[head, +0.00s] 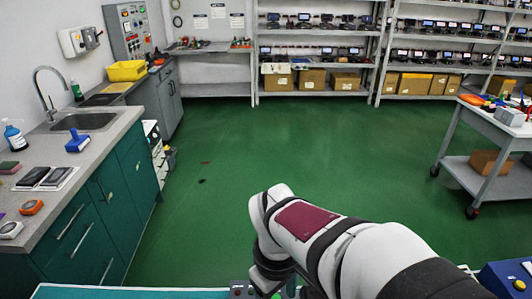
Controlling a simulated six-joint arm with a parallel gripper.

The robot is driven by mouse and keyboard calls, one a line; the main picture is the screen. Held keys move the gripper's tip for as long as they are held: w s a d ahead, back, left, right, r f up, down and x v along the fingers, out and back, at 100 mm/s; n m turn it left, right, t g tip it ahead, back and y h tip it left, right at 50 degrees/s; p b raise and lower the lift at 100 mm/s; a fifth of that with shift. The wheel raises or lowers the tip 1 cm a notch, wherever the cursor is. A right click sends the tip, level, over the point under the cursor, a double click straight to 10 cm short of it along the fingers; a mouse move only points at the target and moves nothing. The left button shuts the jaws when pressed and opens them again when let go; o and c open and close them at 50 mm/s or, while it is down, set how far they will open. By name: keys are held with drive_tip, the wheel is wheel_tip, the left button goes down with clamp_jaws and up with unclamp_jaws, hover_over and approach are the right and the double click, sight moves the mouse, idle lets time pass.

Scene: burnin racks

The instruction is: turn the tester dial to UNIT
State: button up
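No dial marked UNIT can be made out. My arm reaches in from the lower right, and its wrist bends down at the bottom middle. The gripper fingers are not visible there, being below the frame or behind the wrist. Beside the wrist, the edge of a small device (240,291) with coloured spots shows at the bottom edge; I cannot tell whether it is the tester. A blue box (505,278) is partly cut off at the bottom right. A grey wall panel (130,28) with small coloured controls hangs at the upper left, its markings too small to read.
A bench with a sink (84,121), a spray bottle (15,135) and small devices runs along the left. A yellow bin (127,70) stands farther back. Shelves with cardboard boxes (311,79) line the back. A wheeled cart (484,123) stands right. The green floor (225,150) between is open.

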drive_tip(key=f, duration=1.2)
drive_tip(key=shift+w+d+f, duration=0.15)
drive_tip(key=shift+d+f, duration=0.1)
drive_tip(key=shift+f, duration=0.15)
clamp_jaws()
